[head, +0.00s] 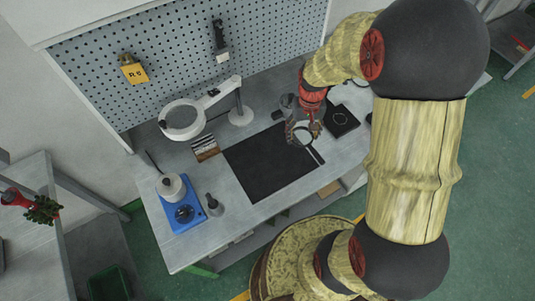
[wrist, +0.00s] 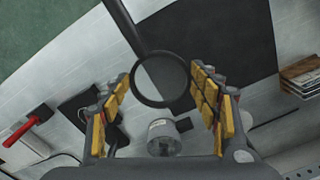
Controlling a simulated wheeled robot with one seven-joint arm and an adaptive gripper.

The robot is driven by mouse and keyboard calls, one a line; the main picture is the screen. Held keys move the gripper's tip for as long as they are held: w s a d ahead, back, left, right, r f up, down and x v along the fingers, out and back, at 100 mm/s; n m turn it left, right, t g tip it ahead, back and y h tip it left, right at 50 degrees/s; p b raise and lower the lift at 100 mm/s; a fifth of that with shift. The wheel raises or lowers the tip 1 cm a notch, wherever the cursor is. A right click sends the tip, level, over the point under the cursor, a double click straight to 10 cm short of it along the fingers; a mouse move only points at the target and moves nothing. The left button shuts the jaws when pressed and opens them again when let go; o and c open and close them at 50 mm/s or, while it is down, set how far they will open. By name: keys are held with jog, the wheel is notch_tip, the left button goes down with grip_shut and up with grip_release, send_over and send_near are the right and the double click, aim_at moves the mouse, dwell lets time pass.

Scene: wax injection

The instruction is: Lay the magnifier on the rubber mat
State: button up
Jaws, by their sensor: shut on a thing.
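The magnifier has a round dark-rimmed lens and a straight dark handle (head: 316,154). My gripper (head: 303,130) is shut on it across the lens rim. In the wrist view the lens rim (wrist: 160,103) sits between the two yellow-padded fingers of my gripper (wrist: 162,88), and the handle points away to the upper left. The black rubber mat (head: 262,168) lies flat and bare on the workbench; it also shows in the wrist view (wrist: 230,35). The magnifier appears along the mat's right edge in the head view. Its height above the bench is hard to tell.
A black pad with a ring (head: 341,119) lies right of my gripper. A clear labelled jar (wrist: 163,138) shows below the lens. A ring lamp (head: 183,120), a striped sample block (head: 205,148) and a blue device (head: 183,210) stand left of the mat.

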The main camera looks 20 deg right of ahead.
jog(key=w+a+f+b, duration=0.2)
jog(key=w+a+f, duration=0.2)
jog(key=a, duration=0.4)
send_over(265, 152)
jog(key=f, duration=0.5)
jog(key=shift+s+d+b, duration=0.15)
jog(key=shift+d+b, duration=0.05)
jog(key=shift+b, duration=0.15)
jog(key=shift+a+f, duration=0.1)
jog(key=shift+f, duration=0.1)
jog(key=shift+a+f+b, duration=0.2)
jog(key=shift+f+b, duration=0.45)
jog(key=shift+f, duration=1.1)
jog(key=shift+f, duration=0.2)
jog(key=o, duration=1.2)
jog(key=shift+r, duration=0.2)
